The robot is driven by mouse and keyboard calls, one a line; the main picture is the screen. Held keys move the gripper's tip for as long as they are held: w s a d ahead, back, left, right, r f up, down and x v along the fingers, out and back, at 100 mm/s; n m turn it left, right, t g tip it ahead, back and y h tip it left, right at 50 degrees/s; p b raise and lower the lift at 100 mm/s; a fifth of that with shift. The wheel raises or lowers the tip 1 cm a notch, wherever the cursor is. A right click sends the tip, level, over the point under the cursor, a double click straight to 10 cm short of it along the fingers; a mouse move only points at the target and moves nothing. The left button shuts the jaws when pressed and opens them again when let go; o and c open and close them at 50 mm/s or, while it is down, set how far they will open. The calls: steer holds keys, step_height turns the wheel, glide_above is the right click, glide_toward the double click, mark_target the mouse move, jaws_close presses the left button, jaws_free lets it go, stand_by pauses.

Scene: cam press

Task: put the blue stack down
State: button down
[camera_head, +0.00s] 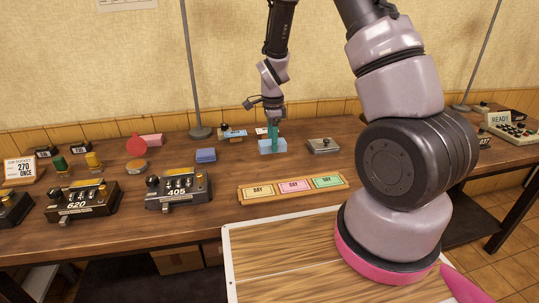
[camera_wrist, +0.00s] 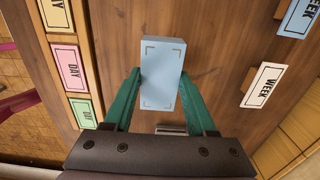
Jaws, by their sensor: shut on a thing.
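A light blue block (camera_head: 272,147), the only light blue stack in my jaws, is at the back middle of the table. My gripper (camera_head: 273,138) points down with its teal fingers on it. In the wrist view the block (camera_wrist: 162,70) sits between the two fingertips (camera_wrist: 162,82), one on each long side, and its flat top has dark corner marks. Its underside is hidden, so I cannot tell whether it touches the wooden table (camera_head: 225,190) or hangs just above it. A darker blue block (camera_head: 206,155) lies apart to the left.
A grey device with a black knob (camera_head: 323,146) stands close to the right of the block. A wooden tray with DAY cards (camera_head: 293,189) lies in front. Blue (camera_wrist: 299,17) and white WEEK cards (camera_wrist: 266,86) lie behind. A lamp-like pole (camera_head: 192,75) stands to the left.

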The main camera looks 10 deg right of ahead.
mark_target(272, 162)
steer(key=shift+f, duration=2.35)
steer(key=shift+f, duration=0.1)
steer(key=shift+c, duration=1)
jaws_free()
step_height(272, 162, up, 12)
steer(key=shift+d+r, duration=0.1)
steer(key=shift+r, duration=0.1)
step_height(272, 162, up, 10)
steer(key=s+d+n+t+y, duration=0.1)
steer(key=s+d+n, duration=0.1)
steer(key=s+n, duration=0.1)
steer(key=s+d+r+n+t, duration=0.2)
steer(key=s+r+n, duration=0.3)
steer(key=s+r, duration=0.4)
steer(key=s+d+r+n+t+y, duration=0.1)
steer(key=s+r+n+t, duration=0.3)
steer(key=s+r, duration=0.5)
steer(key=shift+s+d+r+n, duration=0.15)
steer(key=shift+s+d+n, duration=0.2)
steer(key=shift+s+n, duration=0.5)
